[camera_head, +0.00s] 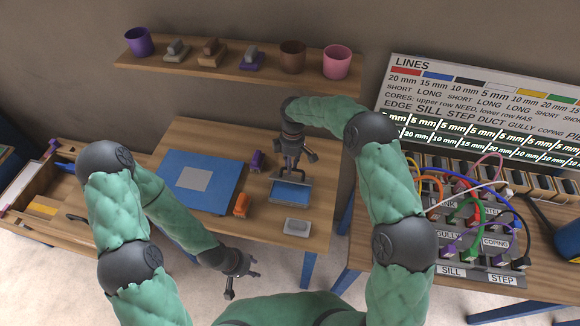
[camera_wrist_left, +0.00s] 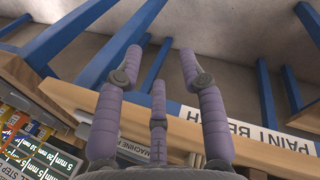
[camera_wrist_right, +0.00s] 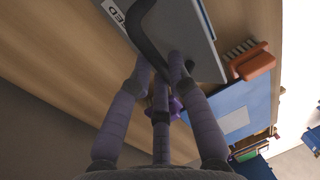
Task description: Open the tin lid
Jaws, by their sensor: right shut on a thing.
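The tin (camera_head: 290,192) is a flat grey box showing a blue panel inside a grey rim, at the right front of the wooden table. In the right wrist view its grey face (camera_wrist_right: 205,50) is partly cut off, with a dark curved handle (camera_wrist_right: 150,38) beside it. My right gripper (camera_head: 291,172) comes down over the tin's back edge. Its fingertips (camera_wrist_right: 160,63) are shut on the dark handle. How far the lid is raised is unclear. My left gripper (camera_head: 240,289) is open and empty, low in front of the table; its spread fingers (camera_wrist_left: 162,55) show in its wrist view.
A blue mat (camera_head: 218,168) with a grey square lies left of the tin. A purple stamp (camera_head: 256,160) and an orange brush (camera_head: 241,205) stand between them. A small grey block (camera_head: 297,227) lies in front. A cable-covered panel (camera_head: 470,240) is at right.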

